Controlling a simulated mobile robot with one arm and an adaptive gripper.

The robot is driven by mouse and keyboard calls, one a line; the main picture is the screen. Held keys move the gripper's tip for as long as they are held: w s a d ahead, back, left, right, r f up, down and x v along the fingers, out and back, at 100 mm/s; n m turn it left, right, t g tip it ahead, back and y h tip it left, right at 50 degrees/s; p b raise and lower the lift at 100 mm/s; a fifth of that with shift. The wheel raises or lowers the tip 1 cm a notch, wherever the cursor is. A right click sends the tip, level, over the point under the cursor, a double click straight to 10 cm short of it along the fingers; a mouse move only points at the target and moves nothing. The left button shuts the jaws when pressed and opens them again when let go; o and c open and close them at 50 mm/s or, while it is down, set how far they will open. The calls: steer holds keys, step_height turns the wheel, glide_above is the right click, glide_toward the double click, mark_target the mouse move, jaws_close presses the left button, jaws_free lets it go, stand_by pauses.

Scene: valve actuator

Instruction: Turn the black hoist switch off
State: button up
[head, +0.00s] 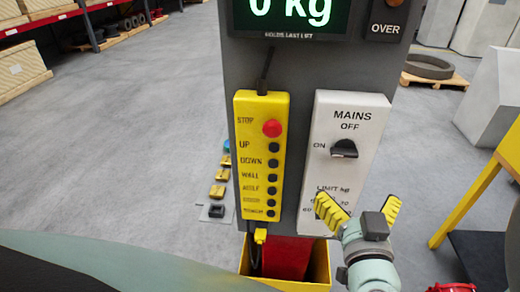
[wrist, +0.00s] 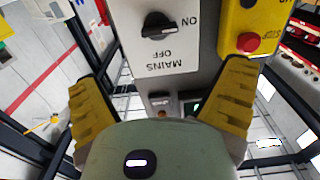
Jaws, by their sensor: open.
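The black mains switch (head: 344,148) is a rotary knob on a white panel (head: 322,112) labelled MAINS, with OFF above the knob and ON to its left. The knob lies roughly sideways, toward ON. It also shows upside down in the wrist view (wrist: 158,26), at the top between the fingers and apart from them. My gripper (head: 360,210) is open and empty, its yellow fingers spread in front of the panel's lower part, below the knob. It hides part of the LIMIT kg marking there.
A yellow pendant (head: 263,160) with a red STOP button (head: 272,128) and several black buttons hangs just left of the panel. A display (head: 290,14) reads 0 kg above. A yellow bin (head: 318,262) stands below, and a yellow frame (head: 468,200) stands at right.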

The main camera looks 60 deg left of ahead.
mark_target(345, 156)
steer(key=p+x, duration=0.5)
steer(key=x, duration=0.8)
steer(key=shift+w, duration=0.1)
steer(key=shift+c, duration=0.2)
steer(key=c, duration=1.2)
